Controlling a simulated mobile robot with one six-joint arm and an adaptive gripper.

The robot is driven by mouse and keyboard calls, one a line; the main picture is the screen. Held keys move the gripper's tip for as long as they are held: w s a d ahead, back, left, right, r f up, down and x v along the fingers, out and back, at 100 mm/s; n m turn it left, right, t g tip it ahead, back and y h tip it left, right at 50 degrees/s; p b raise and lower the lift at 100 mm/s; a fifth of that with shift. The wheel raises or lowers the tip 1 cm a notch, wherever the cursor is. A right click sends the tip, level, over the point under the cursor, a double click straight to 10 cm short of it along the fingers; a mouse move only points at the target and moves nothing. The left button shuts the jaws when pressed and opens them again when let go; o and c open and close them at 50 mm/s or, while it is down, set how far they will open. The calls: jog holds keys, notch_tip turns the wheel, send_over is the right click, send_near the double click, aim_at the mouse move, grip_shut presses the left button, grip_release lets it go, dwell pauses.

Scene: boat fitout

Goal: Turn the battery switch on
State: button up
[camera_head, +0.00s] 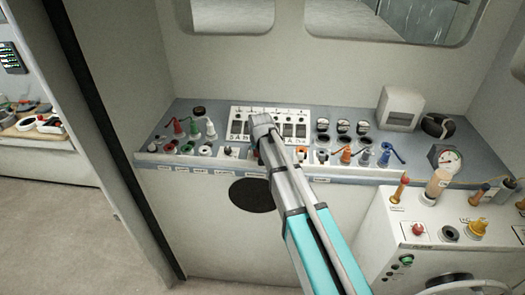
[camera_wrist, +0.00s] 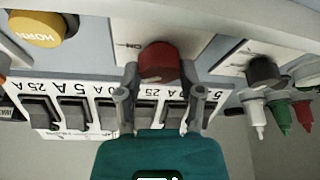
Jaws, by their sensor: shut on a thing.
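The battery switch, a red rotary knob (camera_wrist: 160,62), sits on a pale plate in the wrist view, with a marking that looks like "ON" to its left. My gripper (camera_wrist: 161,80) has one finger on each side of the knob and is shut on it. In the head view my gripper (camera_head: 257,135) reaches down to the front part of the grey console, and it and my arm hide the knob there. Which way the knob points is hard to tell.
A white breaker panel (camera_head: 240,127) with black rockers lies right behind the knob. A yellow horn button (camera_wrist: 36,28) and a black knob (camera_wrist: 265,70) flank it. Coloured plugs (camera_head: 194,130) stand left on the console; a white machine (camera_head: 440,235) stands front right.

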jog(key=m, duration=0.1)
jog(key=m+h, duration=0.1)
jog(key=m, duration=0.1)
jog(key=shift+w+a, duration=0.2)
jog(key=shift+a, duration=0.05)
jog(key=shift+m+h, duration=0.9)
jog(key=shift+m, duration=1.3)
jog(key=shift+d, duration=0.1)
jog(key=o, duration=1.1)
jog(key=shift+f, duration=0.1)
jog(key=shift+o, duration=0.3)
